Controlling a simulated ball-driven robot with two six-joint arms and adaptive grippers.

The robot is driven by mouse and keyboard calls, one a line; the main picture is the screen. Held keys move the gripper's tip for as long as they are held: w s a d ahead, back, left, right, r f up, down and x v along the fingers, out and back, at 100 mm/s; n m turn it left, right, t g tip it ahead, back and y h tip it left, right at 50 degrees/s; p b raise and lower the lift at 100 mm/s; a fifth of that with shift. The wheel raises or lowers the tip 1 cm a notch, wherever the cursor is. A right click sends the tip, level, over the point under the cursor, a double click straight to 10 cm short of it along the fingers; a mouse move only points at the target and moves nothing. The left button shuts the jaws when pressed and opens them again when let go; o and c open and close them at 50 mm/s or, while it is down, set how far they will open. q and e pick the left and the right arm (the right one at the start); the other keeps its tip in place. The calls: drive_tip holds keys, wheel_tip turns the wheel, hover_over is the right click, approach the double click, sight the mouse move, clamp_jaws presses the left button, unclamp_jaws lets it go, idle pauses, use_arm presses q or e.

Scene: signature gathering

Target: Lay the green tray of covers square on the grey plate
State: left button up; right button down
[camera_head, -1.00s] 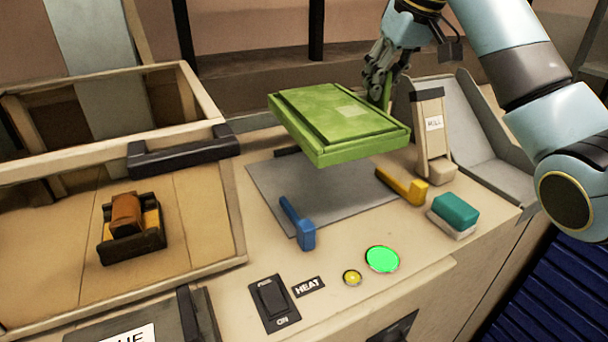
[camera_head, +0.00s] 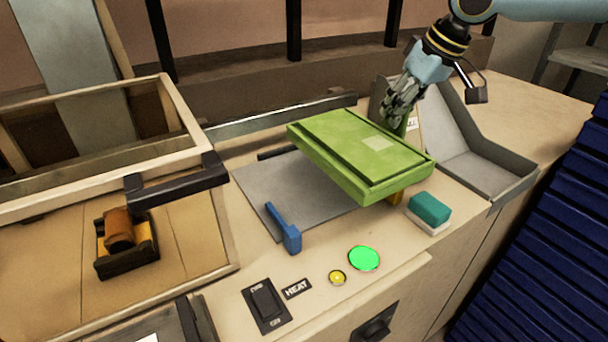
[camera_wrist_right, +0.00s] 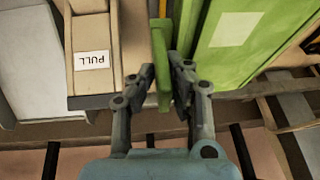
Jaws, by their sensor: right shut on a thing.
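The green tray (camera_head: 335,160) is held in the air above the counter, a raised green panel with a pale square on its top. It overhangs the right part of the grey plate (camera_head: 262,188) and hides that part. My right gripper (camera_head: 398,115) is shut on the tray's upright green tab at its back right; in the right wrist view the fingers (camera_wrist_right: 168,85) pinch this tab (camera_wrist_right: 163,60) beside the tray body (camera_wrist_right: 222,45). A blue clip (camera_head: 284,228) stands at the plate's front edge. A yellow clip (camera_head: 397,198) is mostly hidden under the tray. My left gripper is out of view.
A teal-topped block (camera_head: 430,208) lies right of the tray, and a grey open bin (camera_head: 490,180) stands behind it. The PULL box (camera_wrist_right: 92,55) stands close beside the gripper. A wooden frame (camera_head: 190,125) is at left. Green and yellow buttons (camera_head: 364,258) sit in front.

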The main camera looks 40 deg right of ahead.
sight(356, 116)
drive_tip(key=shift+w+f+b, duration=0.3)
drive_tip(key=shift+w+f, duration=0.05)
drive_tip(key=shift+f, duration=0.05)
drive_tip(key=shift+w+a+f+b, duration=0.5)
drive_tip(key=shift+w+f+b, duration=0.05)
drive_tip(key=shift+w, duration=0.25)
drive_tip(key=w+a+f, duration=0.1)
drive_tip(key=w, duration=0.1)
drive_tip(key=w+a+f+p, duration=0.1)
drive_tip(key=w+f, duration=0.1)
drive_tip(key=w, duration=0.1)
drive_tip(key=w+f, duration=0.2)
drive_tip(key=w, duration=0.1)
drive_tip(key=shift+w+a, duration=0.25)
drive_tip(key=shift+a, duration=0.15)
drive_tip(key=shift+f+p, duration=0.65)
drive_tip(key=shift+f, duration=1.5)
drive_tip(key=c, duration=1.4)
unclamp_jaws()
drive_tip(key=shift+o, duration=0.2)
drive_tip(key=b+v, duration=0.1)
drive_tip(key=v, duration=1.1)
drive_tip(key=shift+d, duration=0.1)
